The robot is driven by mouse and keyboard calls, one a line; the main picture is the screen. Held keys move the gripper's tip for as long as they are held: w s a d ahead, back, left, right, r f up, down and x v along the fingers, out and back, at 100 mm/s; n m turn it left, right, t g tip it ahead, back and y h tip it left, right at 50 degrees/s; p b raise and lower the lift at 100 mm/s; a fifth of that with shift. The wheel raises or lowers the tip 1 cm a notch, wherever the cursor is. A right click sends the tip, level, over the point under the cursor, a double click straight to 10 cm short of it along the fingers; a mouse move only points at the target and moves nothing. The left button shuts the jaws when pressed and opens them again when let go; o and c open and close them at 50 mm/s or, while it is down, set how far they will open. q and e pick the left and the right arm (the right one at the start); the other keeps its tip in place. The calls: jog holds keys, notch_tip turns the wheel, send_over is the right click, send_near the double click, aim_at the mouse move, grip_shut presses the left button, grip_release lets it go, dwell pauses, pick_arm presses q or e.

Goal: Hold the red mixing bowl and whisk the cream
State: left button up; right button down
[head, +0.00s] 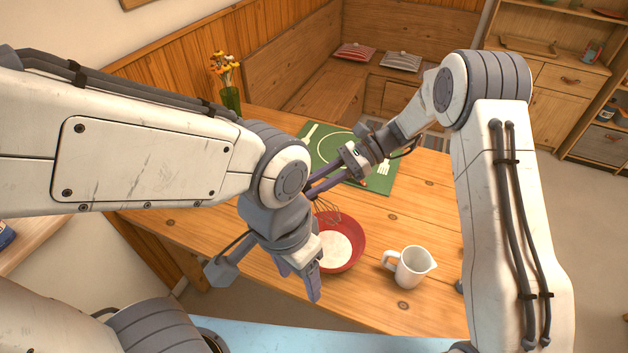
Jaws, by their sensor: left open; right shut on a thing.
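The red mixing bowl (355,255) stands on the wooden table with white cream (334,249) in it. My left gripper (298,284) points down at the bowl's near left side, fingers apart. It hides the bowl's left part, and I cannot tell whether a finger touches the rim. My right gripper (313,190) is shut on the whisk, whose wire loops (328,213) show over the bowl's far left edge. The whisk's handle is mostly hidden by the grippers and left arm. I cannot tell whether the wires touch the cream.
A white jug (409,267) stands right of the bowl. A green mat (388,153) with printed cutlery shapes lies behind it. A vase of flowers (230,97) stands at the table's far left. A wooden corner bench (318,97) is behind. The table (425,210) is clear at right.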

jog(key=shift+a+r, duration=0.15)
jog(key=shift+f+b, duration=0.2)
jog(key=shift+b, duration=0.1)
pick_arm(q)
notch_tip(320, 180, down, 4)
jog(key=b, duration=0.3)
jog(key=shift+r, duration=0.2)
pick_arm(e)
notch_tip(320, 180, down, 3)
jog(key=shift+f, duration=0.2)
pick_arm(q)
jog(key=shift+r+p, duration=0.3)
jog(key=shift+p, duration=0.05)
pick_arm(e)
jog(key=shift+w+r, duration=0.1)
jog(key=shift+r, duration=0.15)
pick_arm(q)
jog(key=m+t+y, duration=0.2)
jog(key=m+y, duration=0.1)
send_over(350, 261)
jog(key=s+d, duration=0.2)
notch_tip(350, 261, down, 18)
jog(key=x, duration=1.1)
jog(key=shift+w+f, duration=0.15)
jog(key=shift+f, duration=0.1)
